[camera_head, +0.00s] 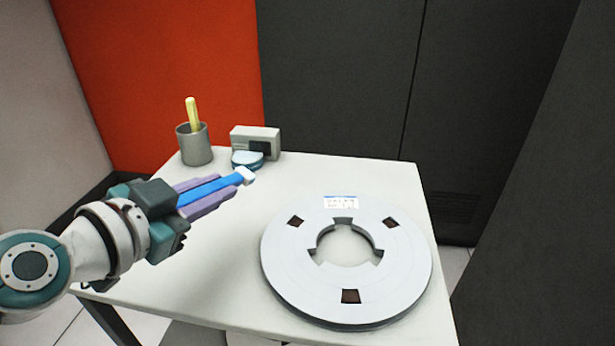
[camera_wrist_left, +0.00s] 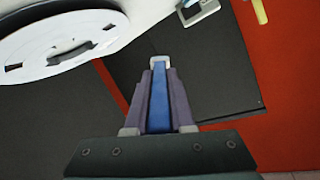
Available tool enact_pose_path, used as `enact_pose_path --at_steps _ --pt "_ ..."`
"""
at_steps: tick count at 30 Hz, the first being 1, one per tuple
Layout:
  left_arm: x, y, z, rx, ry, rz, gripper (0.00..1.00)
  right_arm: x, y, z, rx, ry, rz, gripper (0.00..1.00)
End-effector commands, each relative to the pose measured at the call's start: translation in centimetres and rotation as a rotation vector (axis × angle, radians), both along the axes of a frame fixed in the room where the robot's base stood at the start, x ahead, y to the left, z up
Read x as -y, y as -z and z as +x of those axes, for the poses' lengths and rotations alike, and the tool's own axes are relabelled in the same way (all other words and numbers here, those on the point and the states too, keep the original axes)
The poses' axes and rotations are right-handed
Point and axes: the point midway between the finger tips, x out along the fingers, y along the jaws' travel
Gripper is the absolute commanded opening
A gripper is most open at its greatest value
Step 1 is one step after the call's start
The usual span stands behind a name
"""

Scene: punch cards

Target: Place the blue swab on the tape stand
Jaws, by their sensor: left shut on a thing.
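The blue swab (camera_head: 209,190) has a long blue handle and a white tip. My left gripper (camera_head: 222,192) is shut on it, with the purple fingers on both sides of the handle. The swab is held above the left part of the white table, its white tip toward the back right. In the left wrist view the swab (camera_wrist_left: 159,100) lies between the fingers (camera_wrist_left: 159,92). The tape stand is not clearly identifiable; a white tape reel (camera_head: 400,270) with a hollow centre lies flat on the table's right side. My right gripper is not in view.
A grey cup (camera_head: 194,148) with a yellow stick (camera_head: 192,112) stands at the back left. Beside it are a grey box-like device (camera_head: 255,138) and a small round blue-white item (camera_head: 247,160). Dark cabinets (camera_head: 340,75) stand behind the white table (camera_head: 220,270). The table's front left is clear.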

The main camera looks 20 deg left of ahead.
Motion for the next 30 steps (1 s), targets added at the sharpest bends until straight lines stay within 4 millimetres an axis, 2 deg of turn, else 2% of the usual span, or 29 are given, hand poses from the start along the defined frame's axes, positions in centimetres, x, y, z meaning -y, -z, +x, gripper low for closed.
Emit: enact_pose_path --at_steps 1,3,6,11,16,19,30 --pt "0.0 2.5 0.0 -0.002 0.002 0.003 0.00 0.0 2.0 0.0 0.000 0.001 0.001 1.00" --pt "0.0 4.2 0.0 -0.001 0.002 0.000 0.00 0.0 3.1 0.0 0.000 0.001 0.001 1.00" --pt "-0.1 5.6 0.0 -0.001 0.000 0.001 0.00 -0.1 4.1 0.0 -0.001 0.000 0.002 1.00" --pt "0.0 6.7 0.0 0.001 0.002 0.001 0.00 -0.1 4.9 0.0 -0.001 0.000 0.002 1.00" --pt "0.0 9.7 0.0 0.000 0.001 0.002 0.00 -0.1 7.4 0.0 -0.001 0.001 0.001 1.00" --pt "0.0 10.5 0.0 0.001 0.001 0.001 0.00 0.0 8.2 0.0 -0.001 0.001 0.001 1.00" --pt "0.0 10.6 0.0 0.001 0.001 0.001 0.00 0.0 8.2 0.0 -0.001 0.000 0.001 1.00"
